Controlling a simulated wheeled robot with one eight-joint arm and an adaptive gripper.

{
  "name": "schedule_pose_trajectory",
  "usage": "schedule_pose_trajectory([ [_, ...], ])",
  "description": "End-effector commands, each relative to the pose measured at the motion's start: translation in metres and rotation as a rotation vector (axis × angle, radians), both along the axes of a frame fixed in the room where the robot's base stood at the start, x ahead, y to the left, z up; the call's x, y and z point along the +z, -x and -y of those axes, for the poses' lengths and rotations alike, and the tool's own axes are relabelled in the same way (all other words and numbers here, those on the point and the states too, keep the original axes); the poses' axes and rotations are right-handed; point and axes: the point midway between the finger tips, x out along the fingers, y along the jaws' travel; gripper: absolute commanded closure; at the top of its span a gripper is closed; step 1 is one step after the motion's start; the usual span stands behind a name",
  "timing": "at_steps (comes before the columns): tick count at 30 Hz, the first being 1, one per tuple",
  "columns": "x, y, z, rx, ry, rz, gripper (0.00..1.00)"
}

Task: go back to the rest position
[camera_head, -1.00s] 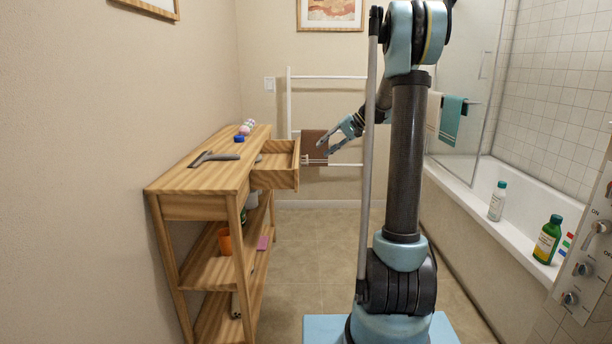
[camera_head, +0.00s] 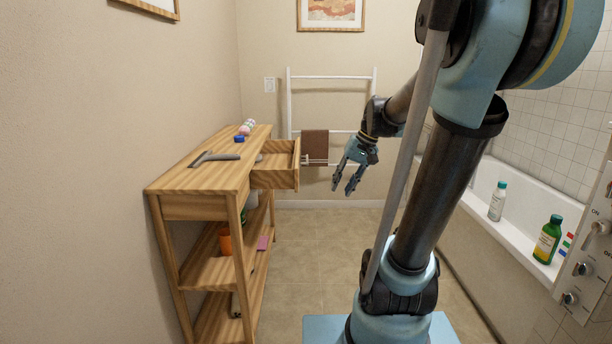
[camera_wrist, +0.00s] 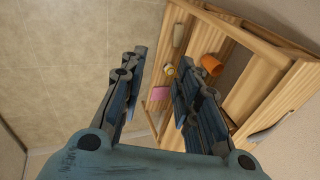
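My gripper (camera_head: 347,186) hangs in free air to the right of the open drawer (camera_head: 277,179), its fingers pointing down. The fingers are spread apart with nothing between them. In the wrist view, my gripper (camera_wrist: 155,90) also shows open and empty, with bare floor and the shelf unit beyond it.
The wooden shelf unit (camera_head: 182,178) stands at the left wall with a squeegee-like tool (camera_head: 213,157) on top and an orange cup (camera_head: 225,243) below. A towel rack (camera_head: 290,105) is behind. The bathtub (camera_head: 480,222) holds bottles at right. The floor (camera_head: 310,245) between is clear.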

Motion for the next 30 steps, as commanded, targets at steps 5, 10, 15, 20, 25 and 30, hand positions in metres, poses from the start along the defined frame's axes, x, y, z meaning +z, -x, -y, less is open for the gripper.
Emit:
schedule_pose_trajectory([
  [5,-0.024,0.047,0.013,0.004,0.086,0.018,0.7],
  [10,-0.048,0.086,0.027,0.007,0.167,0.037,0.7],
  [15,-0.076,0.12,0.043,0.014,0.248,0.059,0.7],
  [20,-0.103,0.148,0.057,0.021,0.318,0.078,0.7],
  [25,-0.122,0.166,0.068,0.027,0.371,0.094,0.7],
  [30,-0.13,0.172,0.073,0.029,0.393,0.099,0.7],
])
